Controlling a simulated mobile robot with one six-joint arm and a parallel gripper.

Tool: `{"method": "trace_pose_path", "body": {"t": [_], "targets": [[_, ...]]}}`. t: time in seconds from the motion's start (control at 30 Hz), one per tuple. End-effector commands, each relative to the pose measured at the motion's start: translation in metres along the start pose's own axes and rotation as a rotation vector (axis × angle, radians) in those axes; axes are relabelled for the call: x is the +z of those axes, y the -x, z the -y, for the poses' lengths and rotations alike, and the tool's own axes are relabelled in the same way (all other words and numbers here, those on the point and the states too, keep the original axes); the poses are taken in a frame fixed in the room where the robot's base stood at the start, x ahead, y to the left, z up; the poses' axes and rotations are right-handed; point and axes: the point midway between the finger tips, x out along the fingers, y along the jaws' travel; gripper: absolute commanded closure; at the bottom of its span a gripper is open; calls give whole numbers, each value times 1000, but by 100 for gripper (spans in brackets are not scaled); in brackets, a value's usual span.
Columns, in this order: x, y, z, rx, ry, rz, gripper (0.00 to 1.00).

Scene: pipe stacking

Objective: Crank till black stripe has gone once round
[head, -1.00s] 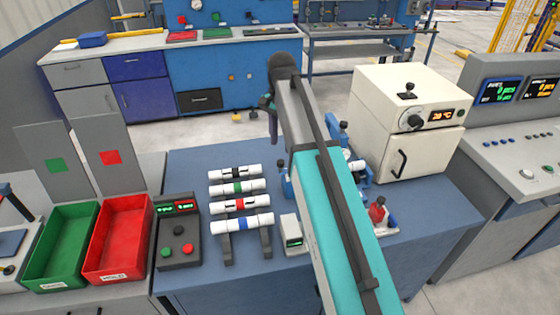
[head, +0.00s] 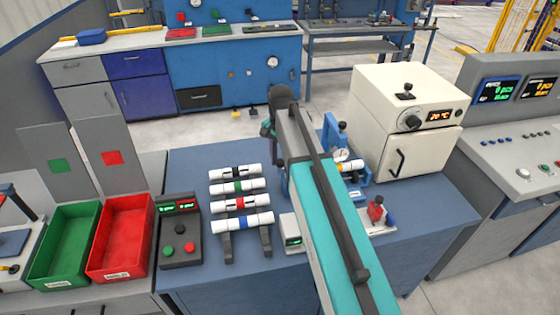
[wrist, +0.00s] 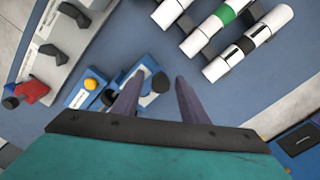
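The black-striped pipe (head: 236,173) lies at the back of the rack, and its dark band (wrist: 244,44) shows in the wrist view. A blue fixture (head: 333,127) stands right of my arm, holding a white pipe with a yellow band (head: 350,166) beside a round gauge; my arm hides its left part. I cannot make out a crank handle or black stripe there. My gripper (head: 267,130) is above the bench between rack and fixture. In the wrist view its fingers (wrist: 155,95) are apart, with a dark knob on a blue base (wrist: 150,75) seen between them; contact cannot be told.
Green-, red- and blue-striped pipes (head: 240,203) lie in the rack. A button box (head: 180,242), red bin (head: 120,240) and green bin (head: 65,245) are left. Bare bench shows behind the rack.

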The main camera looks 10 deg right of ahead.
Motion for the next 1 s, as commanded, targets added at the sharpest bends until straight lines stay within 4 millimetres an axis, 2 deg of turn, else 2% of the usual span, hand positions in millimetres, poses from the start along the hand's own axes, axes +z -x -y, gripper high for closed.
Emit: {"method": "trace_pose_path", "body": {"t": [0.33,0.57,1.0], "targets": [[0,-1,0,0,1,0,62],[1,-1,0,0,1,0,100],[3,-1,-2,0,59,-1,100]]}}
